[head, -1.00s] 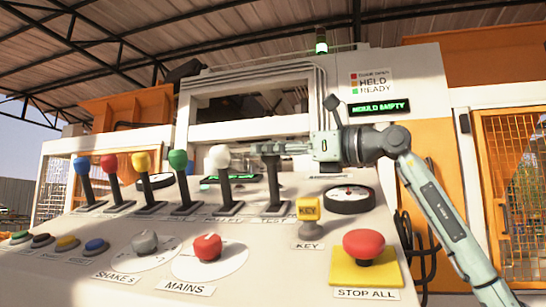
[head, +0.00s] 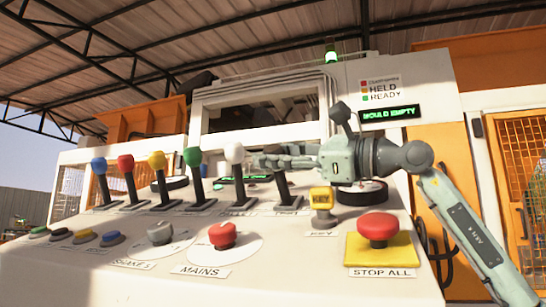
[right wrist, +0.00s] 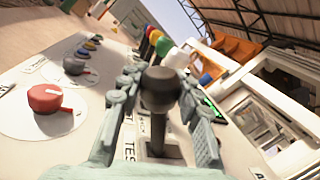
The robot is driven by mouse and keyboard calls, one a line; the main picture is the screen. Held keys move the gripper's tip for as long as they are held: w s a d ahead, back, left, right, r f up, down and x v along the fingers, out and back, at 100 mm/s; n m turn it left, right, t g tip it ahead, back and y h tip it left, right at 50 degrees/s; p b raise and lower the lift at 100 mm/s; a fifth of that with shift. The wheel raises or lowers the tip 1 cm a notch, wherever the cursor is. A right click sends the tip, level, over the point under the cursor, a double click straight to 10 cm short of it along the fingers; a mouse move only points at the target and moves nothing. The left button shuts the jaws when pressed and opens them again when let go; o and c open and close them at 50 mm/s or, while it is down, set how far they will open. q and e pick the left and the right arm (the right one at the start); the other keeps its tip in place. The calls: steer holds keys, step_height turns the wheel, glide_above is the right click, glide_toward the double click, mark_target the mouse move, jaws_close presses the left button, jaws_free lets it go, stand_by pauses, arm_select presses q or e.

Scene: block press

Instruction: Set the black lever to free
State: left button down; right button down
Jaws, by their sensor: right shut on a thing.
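The black lever (head: 283,188) stands on the sloped panel at the right end of the lever row, above a label that seems to read TEST. In the head view its top is hidden by my right gripper (head: 270,161), which reaches in from the right. In the right wrist view the lever's round black knob (right wrist: 160,88) sits between the two fingers of my right gripper (right wrist: 158,100), which is shut on it. The lever leans slightly left in the head view. My left gripper is out of view.
A white-knobbed lever (head: 234,154) stands just left, then green, yellow, red and blue ones. A green display (head: 391,113) reads MOULD EMPTY.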

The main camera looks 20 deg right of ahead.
steer(key=shift+a+f, duration=0.1)
steer(key=shift+f, duration=0.05)
steer(key=c, duration=1)
jaws_free()
steer(key=shift+s, duration=0.1)
steer(key=v, duration=1.2)
